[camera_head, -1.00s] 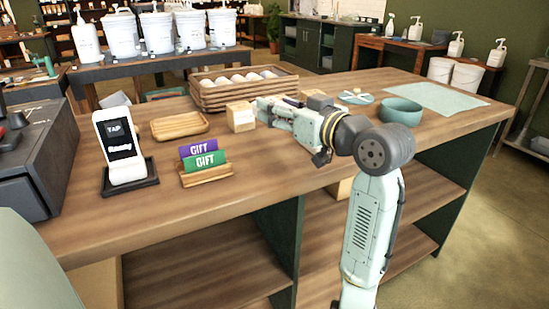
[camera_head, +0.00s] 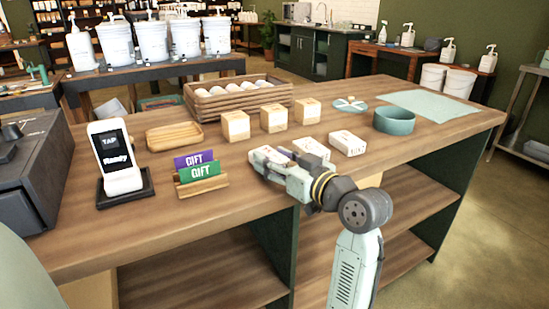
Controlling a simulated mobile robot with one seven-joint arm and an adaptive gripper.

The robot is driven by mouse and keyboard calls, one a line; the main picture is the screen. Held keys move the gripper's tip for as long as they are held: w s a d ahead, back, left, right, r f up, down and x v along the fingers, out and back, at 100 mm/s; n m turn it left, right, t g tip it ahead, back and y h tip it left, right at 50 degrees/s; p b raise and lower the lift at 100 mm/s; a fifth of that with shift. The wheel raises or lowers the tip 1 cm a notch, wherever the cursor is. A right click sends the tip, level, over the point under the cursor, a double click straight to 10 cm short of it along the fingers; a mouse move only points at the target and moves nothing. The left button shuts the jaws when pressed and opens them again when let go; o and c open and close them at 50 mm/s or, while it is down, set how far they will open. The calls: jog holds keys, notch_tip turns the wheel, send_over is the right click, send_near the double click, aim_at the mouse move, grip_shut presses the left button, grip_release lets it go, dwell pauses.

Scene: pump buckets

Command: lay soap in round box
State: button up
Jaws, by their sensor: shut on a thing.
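The round box (camera_head: 394,122) is a low teal round tub on the right part of the wooden counter. Two pale blocks with small print, probably soaps, lie near the front edge: one on the right (camera_head: 348,143) and one left of it (camera_head: 311,148). My gripper (camera_head: 268,158) is low over the front middle of the counter, left of these blocks and well left of the round box. It is shut on a pale thing, probably a soap (camera_head: 266,154). The fingers partly hide it, and whether it touches the counter is unclear.
Three pale cubes (camera_head: 274,117) stand behind my gripper, before a wooden crate (camera_head: 238,97) of round white things. A card holder (camera_head: 202,180) is close to the left. A teal disc (camera_head: 350,105) and a mat (camera_head: 430,106) lie near the round box.

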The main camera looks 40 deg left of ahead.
jog(key=shift+f, duration=0.2)
jog(key=o, duration=1.2)
jog(key=shift+o, duration=0.2)
jog(key=b+v, duration=0.2)
jog(key=v, duration=0.8)
jog(key=shift+w+d+f+b, duration=0.35)
jog(key=shift+d+f+b, duration=0.05)
jog(key=shift+d, duration=0.1)
